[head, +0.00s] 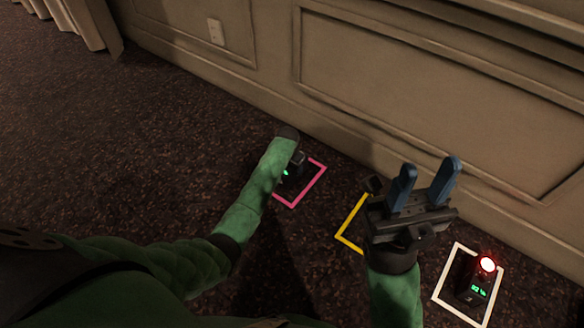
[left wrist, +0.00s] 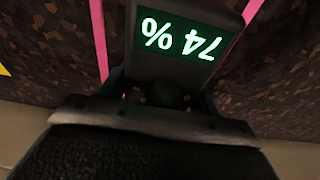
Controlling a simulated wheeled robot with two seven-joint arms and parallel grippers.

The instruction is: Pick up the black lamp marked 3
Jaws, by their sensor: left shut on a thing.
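A dark lamp (left wrist: 182,36) with a lit green display reading 74 % fills the top of the left wrist view, upside down. My left gripper (left wrist: 163,88) is shut on it, with its blue fingers along the lamp's two sides. In the head view this lamp (head: 286,173) is mostly hidden behind my left forearm, inside the pink frame on the floor. I cannot see a mark 3 on it. My right gripper (head: 427,180) is open and empty, raised in front of the yellow frame.
The pink frame (head: 314,182) lies on the dark carpet near the panelled wall. A yellow frame (head: 346,232) is partly hidden by my right gripper. At the lower right, a white frame (head: 441,281) holds a black lamp (head: 466,284) with a glowing red top. The carpet at left is clear.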

